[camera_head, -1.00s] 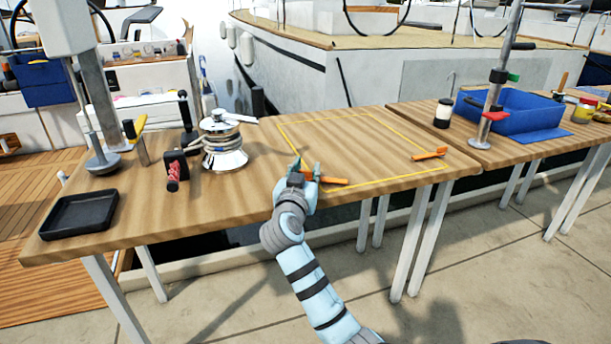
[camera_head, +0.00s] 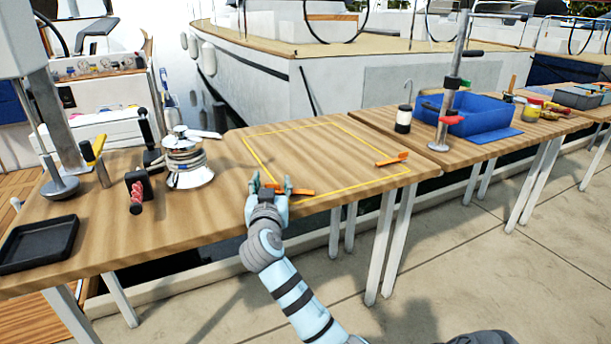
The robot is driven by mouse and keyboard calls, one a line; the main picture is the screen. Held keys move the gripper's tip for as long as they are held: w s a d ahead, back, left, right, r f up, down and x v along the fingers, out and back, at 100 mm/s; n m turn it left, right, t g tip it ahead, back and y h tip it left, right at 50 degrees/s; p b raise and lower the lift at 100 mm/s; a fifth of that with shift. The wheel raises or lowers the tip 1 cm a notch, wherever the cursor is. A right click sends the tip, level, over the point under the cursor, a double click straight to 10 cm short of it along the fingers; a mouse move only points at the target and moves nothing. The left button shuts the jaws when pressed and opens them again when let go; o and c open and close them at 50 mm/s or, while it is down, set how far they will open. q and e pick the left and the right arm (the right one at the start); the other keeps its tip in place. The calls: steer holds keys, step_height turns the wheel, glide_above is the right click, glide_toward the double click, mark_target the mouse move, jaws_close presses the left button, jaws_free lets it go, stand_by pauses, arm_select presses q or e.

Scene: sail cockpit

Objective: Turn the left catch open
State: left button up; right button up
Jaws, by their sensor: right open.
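Two orange catches lie at the yellow outline (camera_head: 335,125) on the wooden table. The left catch (camera_head: 302,191) is at the near edge and lies roughly left to right. The right catch (camera_head: 392,159) is farther right and slightly tilted in the picture. My right gripper (camera_head: 270,185) is open at the left part of the left catch, its fingers apart. The gripper hides part of this catch, and I cannot tell whether the fingers touch it. My left gripper is not in view.
A winch (camera_head: 187,165), a red-handled tool (camera_head: 136,195) and a black tray (camera_head: 38,245) are to the left. A second table has a blue bin (camera_head: 487,112), a clamp stand (camera_head: 452,90) and a jar (camera_head: 403,120). The table inside the outline is clear.

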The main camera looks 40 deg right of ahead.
steer(key=n+t+y+p, duration=0.1)
steer(key=y, duration=0.1)
steer(key=r+n+t+y+p, duration=0.1)
steer(key=n+y, duration=0.1)
steer(key=shift+s+d+t, duration=0.2)
steer(key=shift+t, duration=0.2)
steer(key=n+y, duration=0.1)
steer(key=n+t+y, duration=0.1)
steer(key=shift+s+a+f+y, duration=0.1)
steer(key=shift+s+f+y, duration=0.15)
steer(key=shift+y, duration=0.15)
steer(key=p+v, duration=0.3)
steer(key=v, duration=0.9)
arm_select(q)
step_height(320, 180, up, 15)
steer(key=p, duration=0.9)
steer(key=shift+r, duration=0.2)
arm_select(e)
steer(key=s+d+f+n+g, duration=0.1)
steer(key=s+f+g, duration=0.3)
steer(key=f, duration=0.8)
steer(key=s+d+f+n+g+y, duration=0.1)
steer(key=s+f+g, duration=0.3)
steer(key=f, duration=0.9)
steer(key=shift+s+d, duration=0.4)
steer(key=shift+s, duration=0.25)
